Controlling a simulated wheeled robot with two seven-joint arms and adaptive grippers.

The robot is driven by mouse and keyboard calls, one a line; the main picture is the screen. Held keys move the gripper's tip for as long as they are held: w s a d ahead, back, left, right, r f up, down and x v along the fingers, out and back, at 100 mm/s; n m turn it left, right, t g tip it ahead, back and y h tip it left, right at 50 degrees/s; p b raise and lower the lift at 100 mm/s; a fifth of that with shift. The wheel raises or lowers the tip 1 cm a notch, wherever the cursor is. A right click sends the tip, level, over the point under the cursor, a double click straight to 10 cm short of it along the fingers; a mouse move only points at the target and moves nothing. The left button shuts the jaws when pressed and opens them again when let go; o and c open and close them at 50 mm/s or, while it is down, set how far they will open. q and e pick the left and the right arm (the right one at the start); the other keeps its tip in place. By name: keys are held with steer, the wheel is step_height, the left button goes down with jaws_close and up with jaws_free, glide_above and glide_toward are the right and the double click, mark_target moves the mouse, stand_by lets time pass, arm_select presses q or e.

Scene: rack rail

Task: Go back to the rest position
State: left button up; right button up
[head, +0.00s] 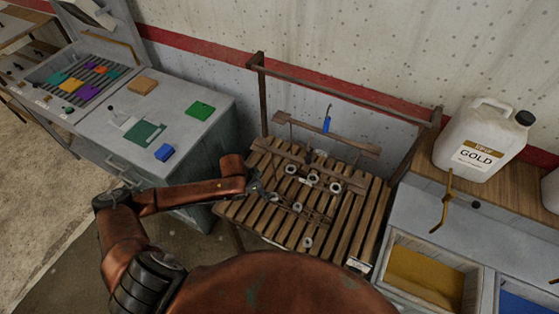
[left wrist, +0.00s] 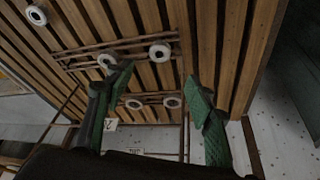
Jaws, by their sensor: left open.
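My left gripper (head: 258,188) is at the left edge of the slatted wooden rack table (head: 352,222), over its slats in the head view. In the left wrist view its two green fingers (left wrist: 160,84) are spread apart with nothing between them. Beyond them several pale rings (left wrist: 159,52) and thin brown rods lie against the slats. In the head view the rings (head: 335,188) sit around the middle of the table. My right gripper does not show.
A rail (head: 345,98) on posts stands behind the table. A white GOLD jug (head: 480,140) stands at right, above bins of yellow (head: 425,278) and blue.

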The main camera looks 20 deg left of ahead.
arm_select(q)
steer(key=s+d+t+h, duration=0.1)
steer(key=s+d, duration=0.6)
steer(key=s, duration=0.2)
steer(key=s+a+n+y, duration=0.4)
steer(key=s+a+n, duration=0.2)
steer(key=s+a, duration=0.85)
steer(key=s+d+f+g+b, duration=0.1)
steer(key=f+b, duration=0.1)
steer(key=f, duration=1)
steer(key=s+d+f+g+b, duration=0.1)
steer(key=s+f+b, duration=0.1)
steer(key=f, duration=1)
steer(key=s+d+f+b, duration=0.1)
steer(key=f+b, duration=0.1)
steer(key=f, duration=1)
steer(key=s+f+g+b, duration=0.1)
steer(key=s+f+b, duration=0.1)
steer(key=s+f, duration=0.7)
steer(key=s+f+m+b, duration=0.1)
steer(key=s+f+b, duration=0.2)
steer(key=s+f, duration=0.7)
step_height(320, 180, down, 5)
steer(key=shift+s+r+g+h+b, duration=0.1)
steer(key=shift+s+g+h+b, duration=0.2)
steer(key=shift+g, duration=0.1)
